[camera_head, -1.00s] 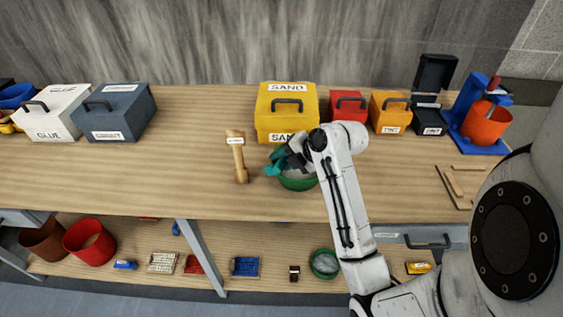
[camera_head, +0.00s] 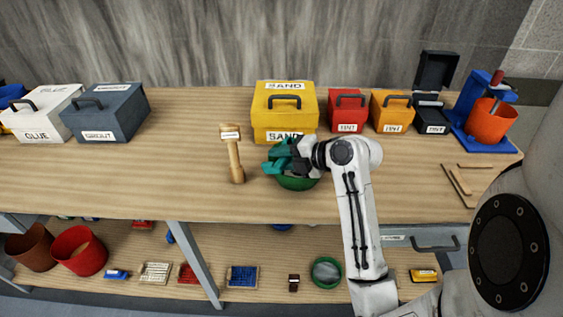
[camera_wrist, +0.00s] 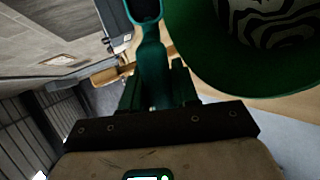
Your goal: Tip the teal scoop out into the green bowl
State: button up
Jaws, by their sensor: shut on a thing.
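The teal scoop (camera_head: 276,158) is held by my gripper (camera_head: 294,157) over the green bowl (camera_head: 297,184), which stands on the bench in front of the yellow sand box. In the wrist view the scoop's handle (camera_wrist: 152,72) sits between the jaws, and its head runs off the top edge. The green bowl's wall (camera_wrist: 205,65) is close at the upper right there, with a black and light pattern inside. My gripper hides part of the bowl in the head view. I cannot tell what the scoop holds.
A wooden mallet-like tool (camera_head: 234,155) stands left of the bowl. The yellow sand box (camera_head: 285,118) is right behind it, with red (camera_head: 347,112) and orange tint boxes (camera_head: 391,112) to the right.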

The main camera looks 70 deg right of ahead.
jog(key=shift+s+f+t+b, duration=0.1)
jog(key=shift+f+t+b, duration=0.5)
jog(key=shift+b, duration=2.15)
jog(key=shift+s+r+t+b, duration=0.1)
jog(key=shift+t+b, duration=1)
jog(key=shift+b, duration=1.65)
grip_shut()
